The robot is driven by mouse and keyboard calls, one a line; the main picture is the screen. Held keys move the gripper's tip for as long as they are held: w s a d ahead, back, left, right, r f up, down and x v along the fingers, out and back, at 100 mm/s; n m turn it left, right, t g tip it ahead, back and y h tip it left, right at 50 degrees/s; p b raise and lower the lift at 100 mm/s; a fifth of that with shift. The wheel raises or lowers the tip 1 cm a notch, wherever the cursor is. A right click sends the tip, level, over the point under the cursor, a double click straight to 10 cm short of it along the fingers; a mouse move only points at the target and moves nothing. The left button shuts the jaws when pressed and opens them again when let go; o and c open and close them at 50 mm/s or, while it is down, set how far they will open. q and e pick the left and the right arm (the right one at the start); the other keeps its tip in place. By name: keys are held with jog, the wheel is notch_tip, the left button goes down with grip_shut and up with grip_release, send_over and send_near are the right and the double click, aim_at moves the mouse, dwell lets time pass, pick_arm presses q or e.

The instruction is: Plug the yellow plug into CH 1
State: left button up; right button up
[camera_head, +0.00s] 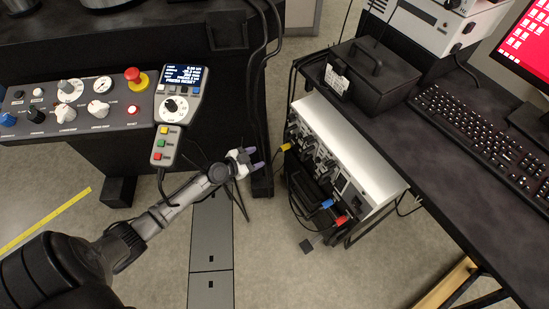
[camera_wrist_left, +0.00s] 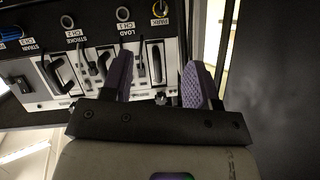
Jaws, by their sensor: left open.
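The yellow plug (camera_head: 286,146) shows at the upper left of the instrument box's front in the head view. In the left wrist view a yellow part (camera_wrist_left: 160,8) sits by the PARK label at the top, probably the same plug. The CH 1 socket (camera_wrist_left: 123,14) is a pale ring left of it, apparently empty. My left gripper (camera_head: 249,156) is open and empty, a little left of the yellow plug and apart from it. Its two purple fingers (camera_wrist_left: 157,84) are spread before the panel. My right gripper is not in view.
The instrument box (camera_head: 352,142) has a white top. Blue (camera_head: 327,203) and red (camera_head: 341,220) plugs sit on its front, with cables hanging. Another ringed socket (camera_wrist_left: 67,21) is left of CH 1. A control panel (camera_head: 75,105) with a pendant (camera_head: 174,112) lies left of my gripper.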

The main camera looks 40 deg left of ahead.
aim_at(281, 148)
pick_arm(q)
jog(key=b+x, duration=0.5)
jog(key=x, duration=0.8)
jog(key=shift+c, duration=0.2)
jog(key=c, duration=0.9)
jog(key=shift+o, duration=1.3)
jog(key=shift+c, duration=1.4)
